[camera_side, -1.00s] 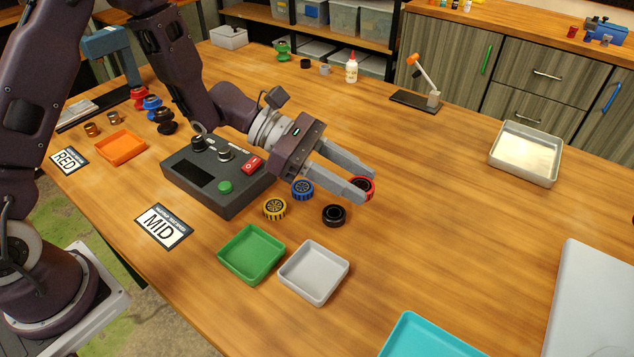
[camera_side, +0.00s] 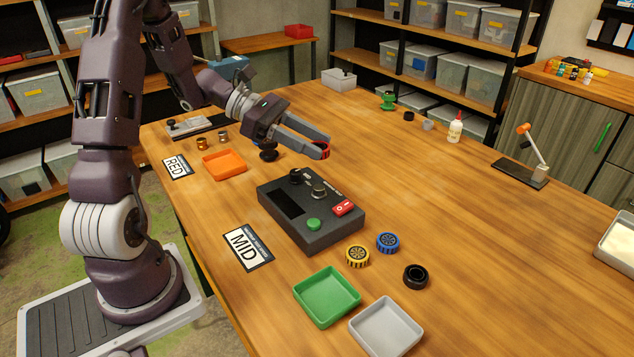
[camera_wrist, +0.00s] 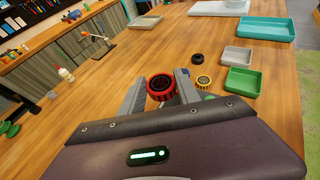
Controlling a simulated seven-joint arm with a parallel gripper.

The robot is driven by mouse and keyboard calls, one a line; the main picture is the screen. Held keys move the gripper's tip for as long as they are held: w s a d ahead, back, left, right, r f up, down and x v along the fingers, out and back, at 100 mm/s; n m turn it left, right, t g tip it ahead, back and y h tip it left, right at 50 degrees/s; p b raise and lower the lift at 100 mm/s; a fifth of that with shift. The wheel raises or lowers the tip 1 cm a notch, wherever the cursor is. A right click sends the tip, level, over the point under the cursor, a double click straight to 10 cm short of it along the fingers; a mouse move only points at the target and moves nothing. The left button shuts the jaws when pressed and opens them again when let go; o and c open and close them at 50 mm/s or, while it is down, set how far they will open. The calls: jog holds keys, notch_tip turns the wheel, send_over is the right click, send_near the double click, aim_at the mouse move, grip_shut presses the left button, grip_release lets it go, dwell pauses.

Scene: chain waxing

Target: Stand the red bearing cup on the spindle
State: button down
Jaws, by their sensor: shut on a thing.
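My gripper (camera_side: 318,150) is shut on the red bearing cup (camera_side: 326,149), a red ring with a dark middle, and holds it above the bench. In the wrist view the red cup (camera_wrist: 160,86) sits between the fingertips. A black spool-like stand (camera_side: 269,152) is partly hidden behind my gripper. A similar green stand (camera_side: 387,101) is farther back on the bench. I cannot tell which stand is the spindle.
A dark control box (camera_side: 312,214) stands in front of my gripper. Yellow (camera_side: 357,255) and blue (camera_side: 388,242) cups and a black ring (camera_side: 415,276) lie right of it. An orange tray (camera_side: 224,165) lies left. The bench's middle right is clear.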

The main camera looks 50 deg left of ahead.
notch_tip(320, 180, down, 8)
jog(key=shift+r, duration=0.2)
jog(key=shift+f, duration=0.15)
jog(key=c, duration=0.9)
grip_release()
